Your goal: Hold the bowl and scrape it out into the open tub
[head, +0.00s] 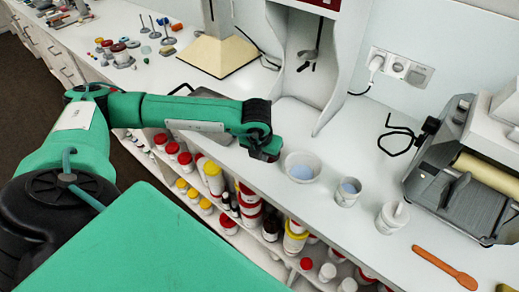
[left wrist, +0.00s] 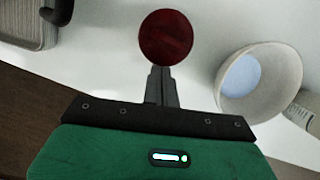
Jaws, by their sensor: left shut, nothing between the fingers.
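The bowl (head: 314,163), white with pale blue stuff inside, stands upright near the counter's front edge. It also shows in the left wrist view (left wrist: 289,73). The open tub (head: 346,200), a smaller white cup with blue inside, stands just right of the bowl; part of a white labelled container (left wrist: 304,112) shows beside the bowl in the wrist view. My left gripper (head: 271,156) is just left of the bowl, apart from it. Its fingers (left wrist: 161,80) are shut and empty. A dark red disc (left wrist: 166,37) shows at the fingertips; I cannot tell what it is. My right gripper is out of view.
Red- and yellow-capped jars (head: 213,177) fill shelves below the counter. A white stand (head: 310,75) rises behind the bowl.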

